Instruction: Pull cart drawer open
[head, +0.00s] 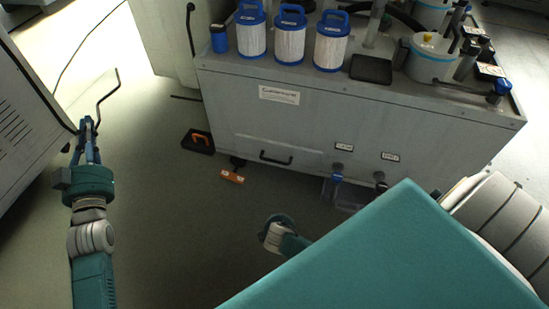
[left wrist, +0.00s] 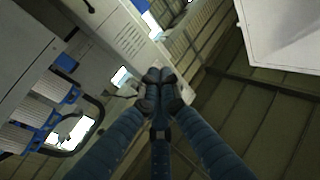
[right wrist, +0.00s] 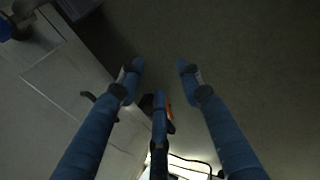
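The grey cart (head: 420,125) stands across the middle and right of the head view. Its drawer front (head: 262,146) is low on the near side, with a dark bar handle (head: 275,159); the drawer looks shut. In the right wrist view the handle (right wrist: 88,97) is left of my fingers, on the pale front. My right gripper (right wrist: 160,66) is open, its fingers apart with nothing seen between them; its fingers are hidden in the head view. My left gripper (head: 88,122) is at far left, away from the drawer. In the left wrist view its fingertips (left wrist: 160,77) meet, empty.
White-and-blue filter cartridges (head: 290,38) and a dark tray (head: 371,69) stand on the cart top. A black case (head: 198,142) and an orange item (head: 232,176) lie on the floor near the handle. A grey cabinet (head: 25,120) is at far left.

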